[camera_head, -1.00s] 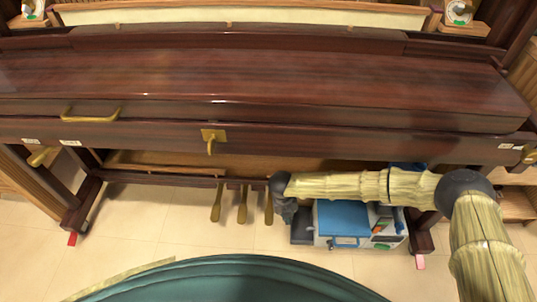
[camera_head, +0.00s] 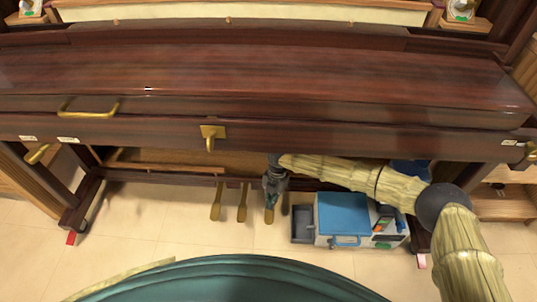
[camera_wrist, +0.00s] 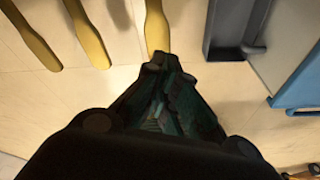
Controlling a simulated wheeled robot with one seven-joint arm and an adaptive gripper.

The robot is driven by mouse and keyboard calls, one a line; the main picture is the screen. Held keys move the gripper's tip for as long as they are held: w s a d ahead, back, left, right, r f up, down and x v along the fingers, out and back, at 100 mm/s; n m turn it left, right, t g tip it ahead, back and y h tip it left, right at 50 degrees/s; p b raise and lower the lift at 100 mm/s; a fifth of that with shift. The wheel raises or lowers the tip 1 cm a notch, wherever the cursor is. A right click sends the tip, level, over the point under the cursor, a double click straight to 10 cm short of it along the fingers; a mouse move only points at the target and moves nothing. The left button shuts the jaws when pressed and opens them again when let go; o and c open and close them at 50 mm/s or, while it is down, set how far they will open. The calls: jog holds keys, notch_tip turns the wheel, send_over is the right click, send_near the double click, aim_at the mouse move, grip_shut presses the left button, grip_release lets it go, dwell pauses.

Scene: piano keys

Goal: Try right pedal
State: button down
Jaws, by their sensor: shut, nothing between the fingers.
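Three brass pedals hang below the piano's dark wooden body. The left pedal (camera_head: 215,205) and the middle pedal (camera_head: 242,205) are clear of my arm. The right pedal (camera_head: 269,217) is partly hidden by my gripper (camera_head: 270,203), which points down over it. In the wrist view the right pedal (camera_wrist: 157,28) reaches to my gripper's fingertips (camera_wrist: 163,60), which cover its near end. My fingers are shut and empty. I cannot tell whether they touch the pedal. The middle pedal (camera_wrist: 87,35) and left pedal (camera_wrist: 30,36) lie to the left.
A blue-lidded box (camera_head: 342,215) with a grey tray (camera_head: 302,224) stands on the floor right of the pedals. The piano's front edge (camera_head: 330,140) overhangs my arm. A teal rounded surface (camera_head: 230,280) is in front. Tiled floor (camera_head: 150,225) is clear at left.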

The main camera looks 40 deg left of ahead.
aim_at(270, 217)
jog(key=shift+b+x, duration=3.3)
